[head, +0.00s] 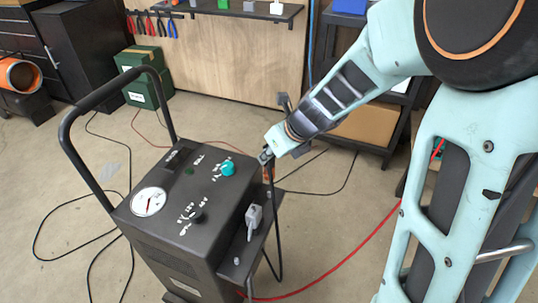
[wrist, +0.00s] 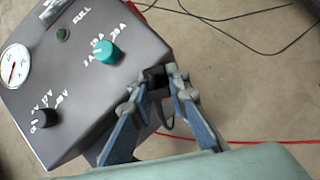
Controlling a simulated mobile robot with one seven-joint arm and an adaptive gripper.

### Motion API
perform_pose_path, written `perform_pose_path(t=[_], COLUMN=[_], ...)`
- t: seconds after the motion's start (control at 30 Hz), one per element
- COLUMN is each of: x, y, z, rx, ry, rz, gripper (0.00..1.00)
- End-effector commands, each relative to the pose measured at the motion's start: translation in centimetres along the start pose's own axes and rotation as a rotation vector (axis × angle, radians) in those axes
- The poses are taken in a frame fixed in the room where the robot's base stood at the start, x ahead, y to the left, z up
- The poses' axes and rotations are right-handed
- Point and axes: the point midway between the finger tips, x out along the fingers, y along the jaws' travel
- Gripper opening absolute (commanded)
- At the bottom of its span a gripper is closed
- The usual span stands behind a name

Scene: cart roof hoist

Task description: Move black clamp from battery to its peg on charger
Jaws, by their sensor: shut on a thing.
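The charger (head: 185,205) is a dark grey wheeled cart with a gauge, knobs and a tall handle. A narrow side shelf (head: 237,247) on its right side bears a light grey block-like piece (head: 253,218) and a small grey peg (head: 237,261). My gripper (head: 267,156) is above the far end of this shelf, beside the top panel. In the wrist view, my gripper (wrist: 163,78) is shut on the black clamp (wrist: 156,80), which is mostly hidden between the fingers. A black cable (head: 276,215) hangs below it. I cannot make out the battery.
A red cable (head: 345,262) runs across the floor to the right, and black cables (head: 65,205) lie on the left. Green boxes (head: 142,78) and a tool shelf (head: 225,10) stand behind. The teal knob (wrist: 107,51) is close left of my fingers.

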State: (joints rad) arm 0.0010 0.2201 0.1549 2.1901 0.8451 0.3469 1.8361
Motion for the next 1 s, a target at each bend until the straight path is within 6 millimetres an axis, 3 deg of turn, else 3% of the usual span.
perform_pose_path(t=[0.7, 1.0], x=[4.5, 4.8], y=[0.0, 0.0], z=[-2.9, -3.1], rx=[0.0, 0.0], ry=[-0.006, -0.006], rz=[0.001, 0.001], gripper=[0.0, 0.0])
